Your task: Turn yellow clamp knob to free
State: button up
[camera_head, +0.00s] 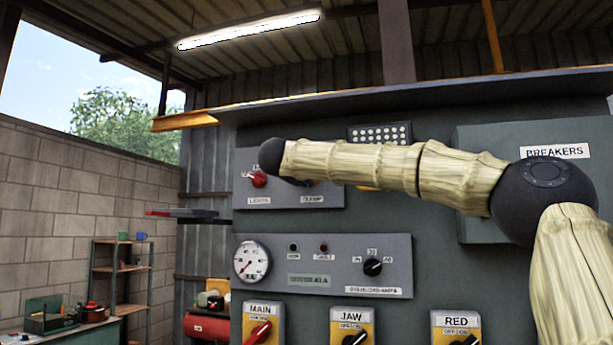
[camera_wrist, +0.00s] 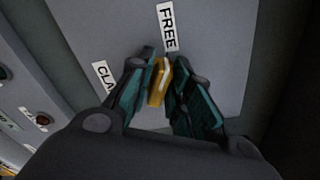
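The yellow clamp knob (camera_wrist: 159,84) is in the middle of the wrist view, on a grey panel. Its long handle is slightly tilted, with its upper end toward the FREE label (camera_wrist: 168,27). The clamp label (camera_wrist: 104,82), partly covered, is to its left. My gripper (camera_wrist: 162,76) has one teal-padded finger on each side of the knob, closed against it. In the head view, the CLAMP label (camera_head: 313,199) shows on the upper left panel (camera_head: 262,200), while my arm hides the knob.
A red LIGHTS knob (camera_head: 259,179) is left of the clamp spot. Below is a panel with a gauge (camera_head: 252,261) and a black overload dial (camera_head: 373,267). A breaker box (camera_head: 480,145) is at right.

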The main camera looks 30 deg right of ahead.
jog(key=shift+o, duration=0.8)
jog(key=v, duration=1.2)
jog(key=shift+w, duration=0.1)
